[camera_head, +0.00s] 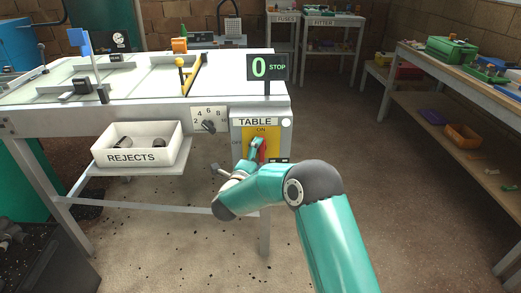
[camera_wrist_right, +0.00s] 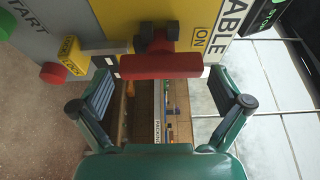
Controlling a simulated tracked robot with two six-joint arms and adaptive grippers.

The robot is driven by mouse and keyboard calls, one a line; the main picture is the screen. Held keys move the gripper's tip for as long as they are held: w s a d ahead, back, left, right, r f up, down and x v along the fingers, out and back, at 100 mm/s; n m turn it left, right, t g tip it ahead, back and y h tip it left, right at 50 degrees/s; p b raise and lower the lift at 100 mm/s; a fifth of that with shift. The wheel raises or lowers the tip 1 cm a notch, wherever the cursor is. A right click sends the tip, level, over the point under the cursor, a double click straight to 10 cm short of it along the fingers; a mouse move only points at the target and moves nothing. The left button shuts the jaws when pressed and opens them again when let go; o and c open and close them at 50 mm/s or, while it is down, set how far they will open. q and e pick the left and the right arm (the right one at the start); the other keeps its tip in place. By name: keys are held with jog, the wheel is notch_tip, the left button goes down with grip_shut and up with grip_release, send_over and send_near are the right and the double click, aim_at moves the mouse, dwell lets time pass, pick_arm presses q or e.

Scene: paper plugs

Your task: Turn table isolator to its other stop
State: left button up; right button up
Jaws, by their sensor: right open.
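The table isolator is a yellow plate (camera_head: 247,134) under the word TABLE on the front of the bench, marked ON at its top. In the wrist view, its red handle (camera_wrist_right: 160,66) lies straight across the yellow plate (camera_wrist_right: 120,15), with one end near the word ON. In the head view, the red handle (camera_head: 263,147) is partly covered by my right gripper (camera_head: 256,147), which is at the panel. My right gripper (camera_wrist_right: 162,92) is open, its fingers on either side of the handle in the picture; I see no clear contact. My left gripper is out of view.
A REJECTS bin (camera_head: 137,146) sits on a shelf left of the panel. A numbered dial (camera_head: 208,121) is beside the isolator. A display (camera_head: 267,68) above reads 0 STOP. The wrist view shows a red button (camera_wrist_right: 53,73) near START. Open floor lies to the right.

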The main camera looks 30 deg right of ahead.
aim_at(260, 152)
jog(key=shift+x, duration=1.5)
jog(key=shift+c, duration=0.2)
